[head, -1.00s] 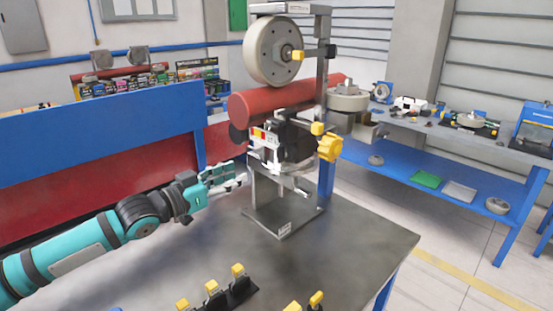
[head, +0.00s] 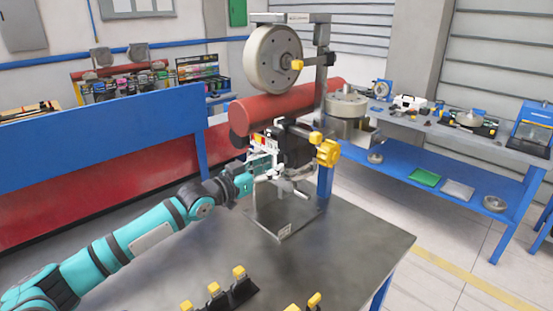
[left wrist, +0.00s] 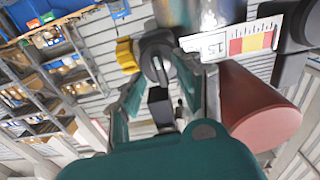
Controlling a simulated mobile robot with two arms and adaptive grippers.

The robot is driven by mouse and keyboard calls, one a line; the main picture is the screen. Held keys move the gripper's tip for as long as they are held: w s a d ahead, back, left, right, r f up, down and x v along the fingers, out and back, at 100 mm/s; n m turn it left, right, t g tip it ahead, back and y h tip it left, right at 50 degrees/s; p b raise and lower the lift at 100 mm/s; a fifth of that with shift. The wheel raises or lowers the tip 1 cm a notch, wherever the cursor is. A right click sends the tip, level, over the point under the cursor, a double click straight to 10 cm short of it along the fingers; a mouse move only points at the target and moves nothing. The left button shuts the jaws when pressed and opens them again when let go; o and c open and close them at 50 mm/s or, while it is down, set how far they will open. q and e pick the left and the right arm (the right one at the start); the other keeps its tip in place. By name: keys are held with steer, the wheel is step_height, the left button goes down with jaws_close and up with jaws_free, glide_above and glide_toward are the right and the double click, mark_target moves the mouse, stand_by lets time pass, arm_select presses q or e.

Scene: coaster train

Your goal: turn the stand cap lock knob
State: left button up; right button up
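A metal stand (head: 320,85) on the table carries a large wheel, a red cylinder (head: 285,105) and a dark clamp block. Yellow knobs show at the wheel hub (head: 297,65) and on the block's right side (head: 328,153). I cannot tell which is the cap lock knob. My left gripper (head: 272,168) is at the left of the block, near a scale plate. Contact cannot be told. My right gripper is not in view.
The grey tabletop (head: 340,265) is clear at the right front. Several yellow-tipped clamps (head: 230,290) stand at its front edge. A blue and red panel (head: 100,155) is behind my left arm. A bench (head: 470,145) with tools stands at the right back.

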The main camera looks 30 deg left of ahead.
mark_target(281, 161)
arm_select(q)
steer(key=shift+x, duration=1.3)
steer(key=shift+c, duration=0.3)
jaws_close()
